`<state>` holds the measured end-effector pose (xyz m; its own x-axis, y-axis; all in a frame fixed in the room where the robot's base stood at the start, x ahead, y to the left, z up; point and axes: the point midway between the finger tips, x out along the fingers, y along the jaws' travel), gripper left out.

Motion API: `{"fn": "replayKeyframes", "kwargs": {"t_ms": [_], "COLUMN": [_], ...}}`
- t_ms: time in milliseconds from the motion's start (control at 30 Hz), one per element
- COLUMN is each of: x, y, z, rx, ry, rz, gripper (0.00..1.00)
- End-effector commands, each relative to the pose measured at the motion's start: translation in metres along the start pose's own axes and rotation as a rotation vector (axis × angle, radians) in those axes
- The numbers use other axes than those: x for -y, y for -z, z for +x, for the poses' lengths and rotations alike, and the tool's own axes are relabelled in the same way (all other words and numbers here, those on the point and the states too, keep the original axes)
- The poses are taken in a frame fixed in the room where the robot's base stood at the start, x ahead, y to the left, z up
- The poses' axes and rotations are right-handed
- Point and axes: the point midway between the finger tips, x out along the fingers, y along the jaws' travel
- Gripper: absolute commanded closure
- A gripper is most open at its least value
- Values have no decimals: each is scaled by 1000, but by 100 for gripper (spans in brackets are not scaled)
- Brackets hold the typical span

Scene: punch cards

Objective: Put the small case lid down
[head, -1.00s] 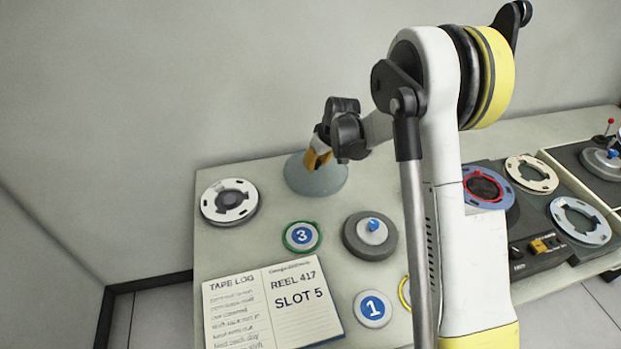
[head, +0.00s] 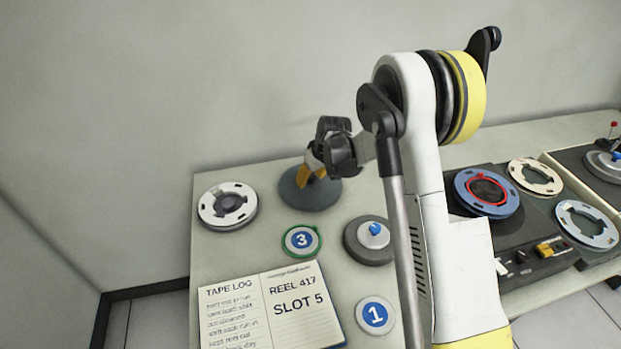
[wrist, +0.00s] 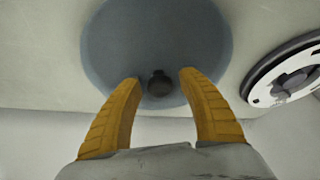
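The small case lid (head: 308,194) is a round blue-grey disc. It appears to lie flat on the back of the table, knob up. In the wrist view my gripper (wrist: 160,80) is open, one finger on each side of the knob, with clear gaps between. Nothing is held.
A white-topped reel (head: 227,204) lies left of the lid. A tape machine (head: 530,262) is right.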

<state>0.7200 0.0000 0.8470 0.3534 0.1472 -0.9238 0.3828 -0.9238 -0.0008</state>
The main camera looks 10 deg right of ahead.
Motion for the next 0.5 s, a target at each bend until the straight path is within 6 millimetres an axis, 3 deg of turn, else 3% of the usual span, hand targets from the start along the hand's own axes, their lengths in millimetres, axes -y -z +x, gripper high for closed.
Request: {"fn": "replayKeyframes", "kwargs": {"t_ms": [333,500], "x": [0,0], "y": [2,2], "z": [-6,-37], "rx": [0,0], "ry": [0,0], "rz": [0,1], "gripper": [53,53]}}
